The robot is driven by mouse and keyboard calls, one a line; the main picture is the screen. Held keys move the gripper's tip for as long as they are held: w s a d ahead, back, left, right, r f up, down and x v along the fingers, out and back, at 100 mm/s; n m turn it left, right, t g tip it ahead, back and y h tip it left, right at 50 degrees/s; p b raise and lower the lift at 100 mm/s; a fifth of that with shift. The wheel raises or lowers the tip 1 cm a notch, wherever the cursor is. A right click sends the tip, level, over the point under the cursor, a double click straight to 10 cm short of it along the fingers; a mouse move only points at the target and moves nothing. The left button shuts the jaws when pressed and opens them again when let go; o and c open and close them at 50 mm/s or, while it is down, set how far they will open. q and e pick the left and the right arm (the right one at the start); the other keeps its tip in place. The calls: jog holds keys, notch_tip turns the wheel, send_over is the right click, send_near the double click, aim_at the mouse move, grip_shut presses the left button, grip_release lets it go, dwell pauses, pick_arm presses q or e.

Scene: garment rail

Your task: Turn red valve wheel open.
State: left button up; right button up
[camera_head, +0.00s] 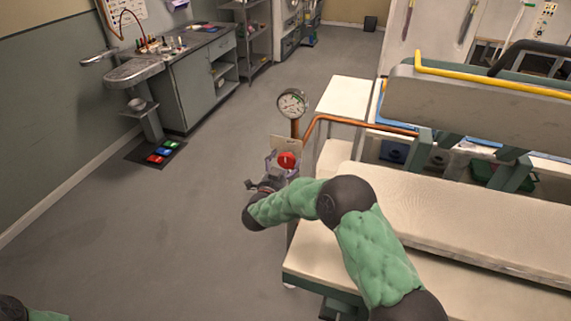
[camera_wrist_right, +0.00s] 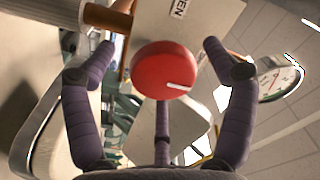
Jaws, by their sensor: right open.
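The red valve wheel (camera_head: 287,160) sits low on a copper pipe stand, below a round gauge (camera_head: 292,103). In the right wrist view the wheel (camera_wrist_right: 164,69) is a red disc with a white pointer line, in front of a plate (camera_wrist_right: 204,18) with partly cut-off lettering ending in "EN". My right gripper (camera_head: 279,170) is open at the wheel. Its purple fingers (camera_wrist_right: 160,47) stand to either side of the wheel, with a third below, and show gaps to it. A bit of my left arm shows at the bottom left; its gripper is out of view.
A copper pipe (camera_head: 350,118) runs right from the stand toward a pale bench (camera_head: 440,205), over which my right arm reaches. A grey cabinet (camera_head: 192,88) stands back left. Coloured pedals (camera_head: 160,152) lie on the floor. The floor (camera_head: 150,240) left of the stand is clear.

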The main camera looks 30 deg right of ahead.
jog(key=shift+w+d, duration=0.4)
jog(key=shift+d, duration=0.05)
